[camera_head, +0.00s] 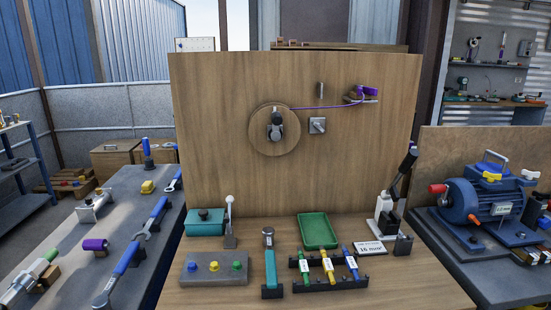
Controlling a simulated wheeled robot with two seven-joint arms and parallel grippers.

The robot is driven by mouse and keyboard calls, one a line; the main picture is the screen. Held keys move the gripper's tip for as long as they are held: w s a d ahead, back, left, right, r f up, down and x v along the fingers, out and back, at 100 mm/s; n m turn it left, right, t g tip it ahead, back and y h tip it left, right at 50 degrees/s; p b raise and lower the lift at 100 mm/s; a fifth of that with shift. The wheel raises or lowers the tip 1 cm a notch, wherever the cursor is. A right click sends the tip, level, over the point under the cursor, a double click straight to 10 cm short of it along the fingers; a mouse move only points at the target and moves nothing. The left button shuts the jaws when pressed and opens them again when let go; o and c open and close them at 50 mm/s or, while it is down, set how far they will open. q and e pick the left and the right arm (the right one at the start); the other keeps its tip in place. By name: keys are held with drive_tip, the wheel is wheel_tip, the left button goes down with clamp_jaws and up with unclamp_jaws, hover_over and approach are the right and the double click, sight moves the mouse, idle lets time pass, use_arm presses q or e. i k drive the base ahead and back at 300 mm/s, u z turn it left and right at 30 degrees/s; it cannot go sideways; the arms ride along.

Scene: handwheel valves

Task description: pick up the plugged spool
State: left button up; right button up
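No part is clearly recognizable as the plugged spool. On the grey bench at left, a grey cylindrical piece with a green end (30,275) lies tilted at the near left. A silver cylindrical piece (95,207) lies farther back. A short purple cylinder (95,244) sits between them, beside a small brown block. On the upright wooden board, a round wooden disc (274,146) has a dark grey fitting (276,125) at its middle. A purple line runs from the disc to a purple part (367,91) at right. Neither of my grippers is in view.
The wooden bench holds a green tray (318,231), a teal-handled hammer (270,265), a rack of colored tools (328,267) and a lever device (388,213). Wrenches (132,255) lie on the left bench. A blue motor (484,207) stands at right. The board blocks the back.

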sight(86, 215)
drive_tip(key=z, duration=1.75)
drive_tip(key=k, duration=2.05)
drive_tip(key=z, duration=2.15)
drive_tip(key=k, duration=2.75)
drive_tip(key=u, duration=2.95)
